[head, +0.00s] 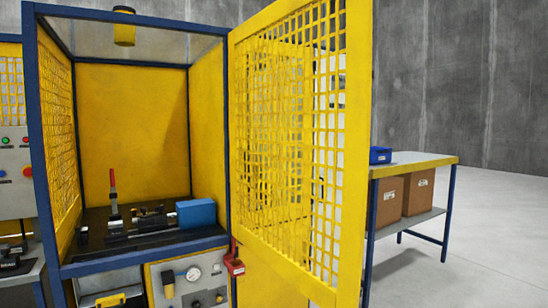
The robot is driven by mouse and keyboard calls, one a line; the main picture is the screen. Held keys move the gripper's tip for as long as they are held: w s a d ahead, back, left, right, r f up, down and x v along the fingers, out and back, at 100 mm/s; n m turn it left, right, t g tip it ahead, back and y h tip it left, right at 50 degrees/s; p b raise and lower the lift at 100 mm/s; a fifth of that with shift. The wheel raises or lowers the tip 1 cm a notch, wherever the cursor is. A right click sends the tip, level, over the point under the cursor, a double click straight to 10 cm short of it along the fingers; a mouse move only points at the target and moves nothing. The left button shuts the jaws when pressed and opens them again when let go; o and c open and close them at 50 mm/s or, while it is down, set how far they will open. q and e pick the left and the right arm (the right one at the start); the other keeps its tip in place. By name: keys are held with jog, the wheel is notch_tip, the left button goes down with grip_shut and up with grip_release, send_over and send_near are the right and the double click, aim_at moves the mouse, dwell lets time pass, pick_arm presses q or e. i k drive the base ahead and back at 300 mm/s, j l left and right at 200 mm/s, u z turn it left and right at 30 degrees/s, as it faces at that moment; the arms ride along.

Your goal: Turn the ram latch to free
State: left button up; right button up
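A blue-framed cell with yellow panels (130,125) stands at left, its yellow mesh door (300,140) swung open to the right. Inside, on a dark bed (85,252), is a small machine with dark and metallic parts (150,219) and a blue block (196,213) at its right end. A lever with a red grip (112,178) stands upright at the machine's left. I cannot tell which part is the ram latch or how it is set; the parts are too small here. Neither of my grippers is in view.
A pressure gauge (194,274) sits on the panel below the bed. A red fitting (234,264) hangs by the door's hinge side. At right, a table (420,159) holds a blue bin (380,155), with cardboard boxes (418,192) beneath. The floor at far right is clear.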

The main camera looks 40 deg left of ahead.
aim_at(159, 210)
jog(key=i+u, duration=0.1)
jog(key=u, duration=0.8)
jog(key=i+l+u, duration=0.1)
jog(key=u, duration=0.35)
jog(key=l+u, duration=0.15)
jog(key=u, duration=0.3)
jog(key=i+l+u, duration=0.15)
jog(key=l+u, duration=0.2)
jog(key=l, duration=0.25)
jog(key=i+l+u, duration=0.1)
jog(key=l+u, duration=0.3)
jog(key=l, duration=0.25)
jog(key=l+u, duration=0.35)
jog(key=l, duration=0.3)
jog(key=k+l, duration=0.1)
jog(key=l, duration=1.45)
jog(key=j+u, duration=0.25)
jog(key=u, duration=0.2)
jog(key=i+j+u, duration=0.1)
jog(key=j+u, duration=0.15)
jog(key=u, duration=0.2)
jog(key=i+j+u, duration=0.25)
jog(key=i+j, duration=0.2)
jog(key=j, duration=0.15)
jog(key=i+j+u, duration=0.25)
jog(key=i+j, duration=0.25)
jog(key=i+z, duration=0.5)
jog(key=i+j+z, duration=0.2)
jog(key=i+z, duration=0.25)
jog(key=k, duration=0.05)
